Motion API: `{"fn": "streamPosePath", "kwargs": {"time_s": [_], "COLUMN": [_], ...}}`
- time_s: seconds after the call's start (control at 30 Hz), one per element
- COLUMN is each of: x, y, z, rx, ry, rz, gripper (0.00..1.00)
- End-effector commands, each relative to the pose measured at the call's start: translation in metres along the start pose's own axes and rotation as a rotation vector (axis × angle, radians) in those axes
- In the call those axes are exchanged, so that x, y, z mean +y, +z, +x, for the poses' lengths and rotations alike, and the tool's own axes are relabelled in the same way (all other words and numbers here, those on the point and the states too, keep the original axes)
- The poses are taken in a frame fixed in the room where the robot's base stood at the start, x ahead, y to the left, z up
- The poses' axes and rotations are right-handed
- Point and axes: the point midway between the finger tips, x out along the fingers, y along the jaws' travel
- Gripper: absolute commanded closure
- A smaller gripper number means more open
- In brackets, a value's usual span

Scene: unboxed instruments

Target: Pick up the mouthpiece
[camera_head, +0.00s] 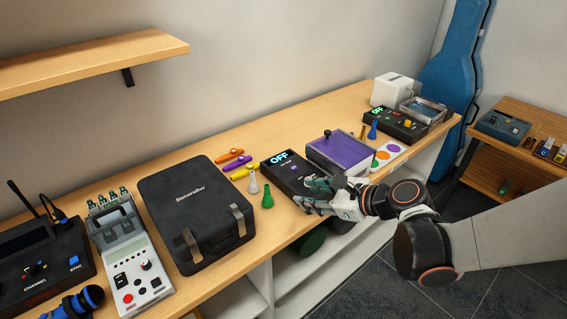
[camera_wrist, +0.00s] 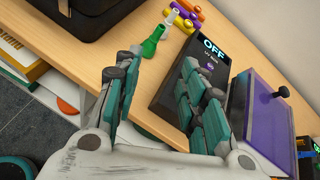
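Small cone-shaped pieces that look like mouthpieces stand on the wooden bench. A green one (camera_head: 267,196) stands left of my gripper (camera_head: 312,193), and a pale grey one (camera_head: 253,183) stands just behind it. In the wrist view the green piece (camera_wrist: 153,41) shows beyond the gap between my fingers (camera_wrist: 155,75), with the pale one (camera_wrist: 172,19) past it. My gripper is open and empty, over the front edge of the bench and in front of the black "OFF" box (camera_head: 281,169).
A black hard case (camera_head: 190,205) stands left of the cones. Orange, yellow and purple kazoo-like pieces (camera_head: 236,162) lie behind them. A purple-topped box (camera_head: 338,152) stands close to the right of the "OFF" box. A small clear strip of bench lies around the green cone.

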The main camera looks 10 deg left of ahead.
Motion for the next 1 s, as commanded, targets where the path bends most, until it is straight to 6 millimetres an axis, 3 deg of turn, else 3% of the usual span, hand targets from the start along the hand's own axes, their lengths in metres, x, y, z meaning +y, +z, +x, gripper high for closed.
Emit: {"fn": "streamPosePath", "kwargs": {"time_s": [0.1,0.3,0.7,1.0], "x": [0.002,0.005,0.007,0.006], "y": [0.003,0.004,0.01,0.013], "z": [0.015,0.028,0.095,0.114], "rx": [-0.062,-0.106,-0.108,-0.107], "ry": [0.018,0.037,0.039,0.036], "rz": [0.145,0.258,0.263,0.263], "gripper": [0.62,0.62,0.62,0.62]}}
